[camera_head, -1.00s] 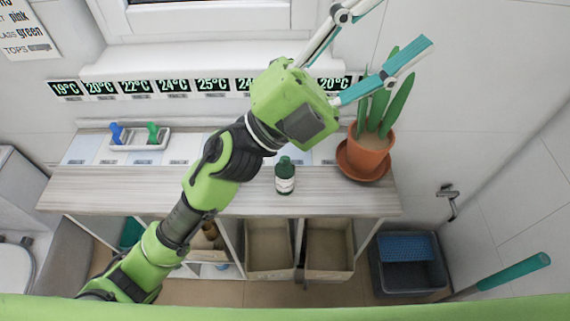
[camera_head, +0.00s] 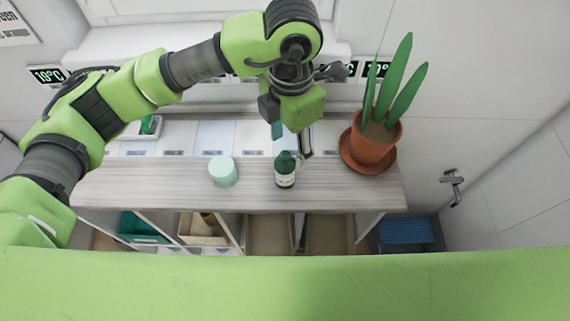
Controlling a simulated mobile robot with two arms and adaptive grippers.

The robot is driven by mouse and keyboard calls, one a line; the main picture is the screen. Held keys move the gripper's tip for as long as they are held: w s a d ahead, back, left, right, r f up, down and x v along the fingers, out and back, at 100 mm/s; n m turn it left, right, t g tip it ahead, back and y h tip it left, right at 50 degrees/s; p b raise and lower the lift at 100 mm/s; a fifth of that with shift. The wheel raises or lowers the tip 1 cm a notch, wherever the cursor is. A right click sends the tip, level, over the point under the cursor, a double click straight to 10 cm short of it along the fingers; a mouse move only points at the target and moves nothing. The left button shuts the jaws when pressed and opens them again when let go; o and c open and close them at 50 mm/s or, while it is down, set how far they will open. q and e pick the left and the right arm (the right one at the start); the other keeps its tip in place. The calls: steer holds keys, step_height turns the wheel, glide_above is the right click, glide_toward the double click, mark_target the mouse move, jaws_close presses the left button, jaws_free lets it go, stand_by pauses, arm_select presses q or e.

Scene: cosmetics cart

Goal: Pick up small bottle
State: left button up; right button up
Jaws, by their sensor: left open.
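The small bottle (camera_head: 286,179) is dark green with a white label and a dark cap. It stands upright near the front edge of the wooden counter top. My left gripper (camera_head: 292,144) points down just behind and above the bottle. Its fingers are apart, one on the left and one on the right, and nothing shows between them. I cannot tell whether the right finger touches the cap. My right gripper is not in view.
A mint-green round jar (camera_head: 222,172) stands left of the bottle. A potted plant (camera_head: 375,140) stands at the counter's right end. The counter (camera_head: 130,188) is clear left of the jar. A white tray (camera_head: 141,128) is partly hidden behind my left arm.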

mark_target(288, 163)
arm_select(q)
step_height(288, 163, down, 6)
steer(key=shift+f+p, duration=0.2)
steer(key=shift+p, duration=0.5)
steer(key=shift+s+a+f, duration=0.1)
steer(key=shift+f, duration=0.1)
steer(key=f+p, duration=0.2)
steer(key=f, duration=0.2)
steer(key=shift+s+a+f+p, duration=0.1)
steer(key=shift+a+f+p, duration=0.1)
steer(key=shift+a+p, duration=0.2)
steer(key=shift+d+f, duration=0.1)
steer(key=shift+f, duration=0.15)
steer(key=c, duration=1.2)
